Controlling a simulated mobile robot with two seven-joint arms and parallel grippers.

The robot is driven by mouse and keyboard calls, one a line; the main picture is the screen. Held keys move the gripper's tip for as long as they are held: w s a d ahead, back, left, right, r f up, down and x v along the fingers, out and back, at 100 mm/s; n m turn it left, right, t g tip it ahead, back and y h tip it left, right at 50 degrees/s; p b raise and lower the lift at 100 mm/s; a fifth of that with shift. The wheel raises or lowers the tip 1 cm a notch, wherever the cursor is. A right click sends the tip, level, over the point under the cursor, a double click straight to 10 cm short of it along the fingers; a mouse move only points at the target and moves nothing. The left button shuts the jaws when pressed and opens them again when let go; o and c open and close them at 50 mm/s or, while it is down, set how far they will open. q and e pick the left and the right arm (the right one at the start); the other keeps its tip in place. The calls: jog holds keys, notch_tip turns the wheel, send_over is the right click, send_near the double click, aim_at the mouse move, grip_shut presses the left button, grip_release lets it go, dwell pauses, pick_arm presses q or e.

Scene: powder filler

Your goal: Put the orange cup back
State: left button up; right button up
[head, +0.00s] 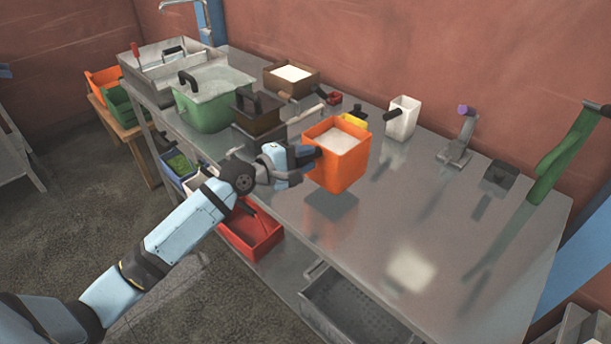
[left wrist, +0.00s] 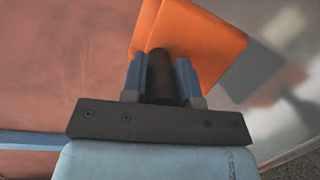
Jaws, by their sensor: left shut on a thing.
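The orange cup (head: 340,165) is a square, open-topped container with white powder inside, near the middle of the head view. It hangs above the steel table, with a dark shadow on the top below it. My left gripper (head: 305,157) is shut on its dark handle. In the left wrist view the handle sits between the two blue-grey fingers of the gripper (left wrist: 161,80), and the orange cup (left wrist: 195,40) extends beyond them. The cup looks about upright. My right gripper is in neither view.
A white cup (head: 402,120) stands behind and to the right. A green lidded bin (head: 208,105), a dark lidded box (head: 258,120) and a brown box of powder (head: 291,76) stand left and behind. The front right of the steel table (head: 450,230) is mostly clear. A drawer (head: 355,305) stands open below.

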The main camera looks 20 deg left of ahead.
aim_at(322, 168)
pick_arm(q)
jog(key=shift+f+b, duration=0.4)
jog(key=shift+f, duration=2.1)
jog(key=shift+f, duration=0.2)
jog(key=o, duration=0.9)
jog(key=shift+r, duration=0.2)
jog(key=b+v, duration=0.1)
jog(key=v, duration=1.1)
jog(key=s+d+f+m+g+y, duration=0.1)
jog(key=s+d+f+m, duration=0.3)
jog(key=f, duration=0.4)
jog(key=s+d+f+m+g+y, duration=0.1)
jog(key=s+d+f+m+y, duration=0.2)
jog(key=s+f+m, duration=0.4)
jog(key=s+d+f+m+g+y, duration=0.1)
jog(key=s+d+f+m+y, duration=0.1)
jog(key=s+d+f+m, duration=0.4)
notch_tip(322, 168, down, 4)
jog(key=s, duration=0.2)
jog(key=shift+s, duration=0.3)
jog(key=shift+d, duration=0.1)
